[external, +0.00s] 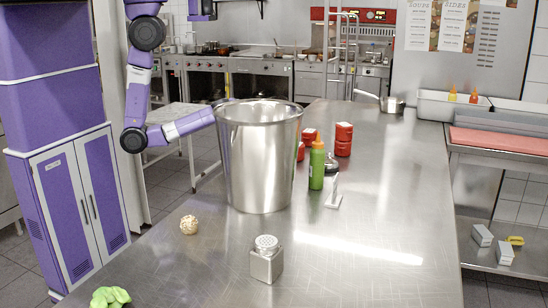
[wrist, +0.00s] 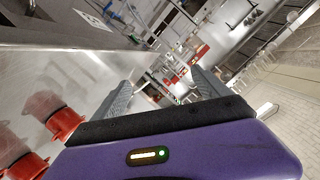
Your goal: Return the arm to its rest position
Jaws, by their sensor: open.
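My purple arm (external: 140,75) hangs from the upper left in the external view. Its forearm bends to the right and passes behind a large steel pot, which hides the gripper there. In the wrist view my gripper (wrist: 162,88) has its two grey fingers spread apart, with nothing seen between them. The picture there is strongly tilted, with the kitchen beyond the fingers.
The tall steel pot (external: 257,165) stands on the steel counter (external: 370,240), close to my arm. Red containers (external: 343,140), a green bottle (external: 317,165), a metal shaker (external: 266,259) and a garlic-like bulb (external: 189,224) are also there. Red-topped jars (wrist: 62,122) show at the wrist view's left.

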